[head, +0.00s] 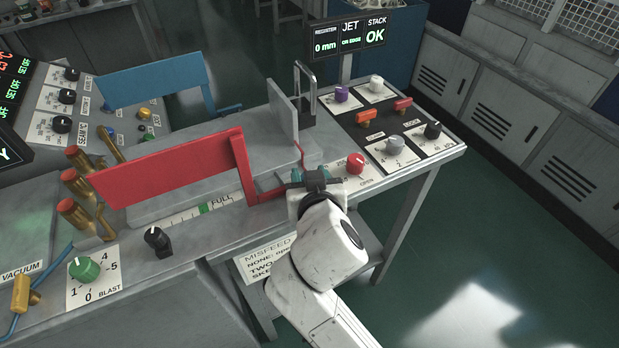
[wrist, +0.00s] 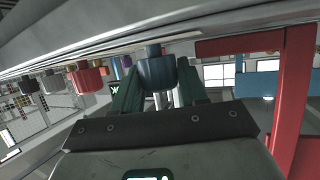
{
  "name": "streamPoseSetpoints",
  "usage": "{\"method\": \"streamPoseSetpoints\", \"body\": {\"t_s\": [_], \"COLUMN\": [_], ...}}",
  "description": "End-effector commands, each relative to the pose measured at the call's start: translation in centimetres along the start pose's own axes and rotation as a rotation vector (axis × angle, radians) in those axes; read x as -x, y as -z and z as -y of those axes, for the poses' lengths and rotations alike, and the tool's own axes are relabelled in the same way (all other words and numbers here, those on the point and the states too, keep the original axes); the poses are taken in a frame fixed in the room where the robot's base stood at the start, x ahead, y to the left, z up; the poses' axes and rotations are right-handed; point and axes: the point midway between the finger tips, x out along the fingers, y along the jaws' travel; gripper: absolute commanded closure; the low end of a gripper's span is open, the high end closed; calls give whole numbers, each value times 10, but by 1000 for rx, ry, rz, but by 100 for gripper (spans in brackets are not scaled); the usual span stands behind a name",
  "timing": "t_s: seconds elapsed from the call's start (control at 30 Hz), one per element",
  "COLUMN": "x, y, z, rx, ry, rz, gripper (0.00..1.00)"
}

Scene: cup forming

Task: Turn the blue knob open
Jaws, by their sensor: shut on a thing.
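The blue knob (wrist: 156,70) shows in the wrist view between the two dark green fingers of my gripper (wrist: 158,86). The fingers are shut on its sides. In the head view my gripper (head: 311,177) is at the front edge of the machine bench, left of the red knob. It hides most or all of the blue knob there, so the knob's pointer cannot be read.
A red guard (head: 170,170) ends close left of my gripper. A red knob (head: 356,162) stands close on the right. Orange, grey, purple, white and black knobs sit farther right. A black knob (head: 157,241) and a green knob (head: 84,268) stand at the left front.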

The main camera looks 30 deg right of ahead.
Motion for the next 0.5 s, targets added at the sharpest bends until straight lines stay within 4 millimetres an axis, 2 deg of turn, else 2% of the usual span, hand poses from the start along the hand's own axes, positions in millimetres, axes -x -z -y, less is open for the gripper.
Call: {"method": "streamPoseSetpoints", "body": {"t_s": [0.5], "x": [-1], "y": [-2], "z": [2], "rx": [-166], "ry": [-399], "rz": [1], "gripper": [88]}}
